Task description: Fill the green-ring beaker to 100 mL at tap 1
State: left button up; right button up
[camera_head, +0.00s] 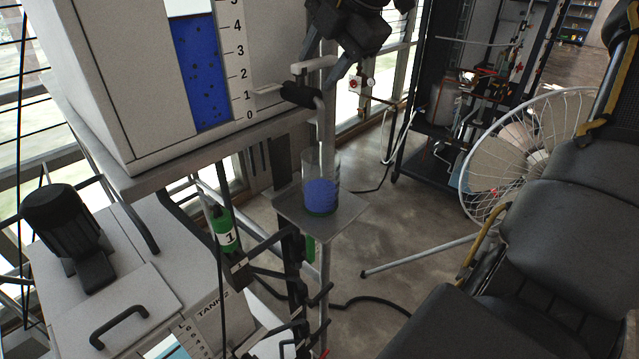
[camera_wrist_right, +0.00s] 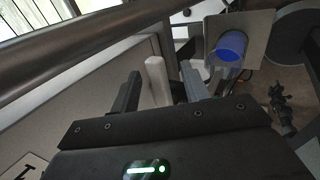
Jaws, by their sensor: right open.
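A clear beaker (camera_head: 320,187) stands upright on a small square metal shelf (camera_head: 345,222). Blue liquid fills roughly its lower half, and green shows at its base. Its graduations are too small to read. The beaker also shows in the right wrist view (camera_wrist_right: 231,46). Above it is the tap, with a pale lever (camera_head: 314,64) and black fitting (camera_head: 302,95). My right gripper (camera_head: 338,64) is at the lever, fingers apart. In the right wrist view a pale bar (camera_wrist_right: 157,80) stands between the open fingers (camera_wrist_right: 160,92). I cannot tell whether liquid is flowing. My left gripper is out of view.
A white tank with a blue level gauge (camera_head: 203,75) stands at upper left. A green cylinder labelled 1 (camera_head: 224,229) hangs below. A second white tank (camera_head: 130,290) is lower left.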

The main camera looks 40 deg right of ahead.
jog(key=shift+s+d+r+p, duration=0.15)
jog(key=shift+r+p, duration=0.25)
jog(key=shift+r, duration=0.25)
jog(key=shift+s+d+r+p, duration=0.15)
jog(key=shift+r+p, duration=0.2)
jog(key=shift+r, duration=0.25)
jog(key=r, duration=0.1)
jog(key=s+r, duration=0.1)
jog(key=r, duration=0.2)
jog(key=shift+s+r, duration=0.15)
jog(key=shift+s, duration=0.1)
jog(key=v, duration=1)
jog(key=shift+s+r+b, duration=0.2)
jog(key=shift+r+b, duration=0.1)
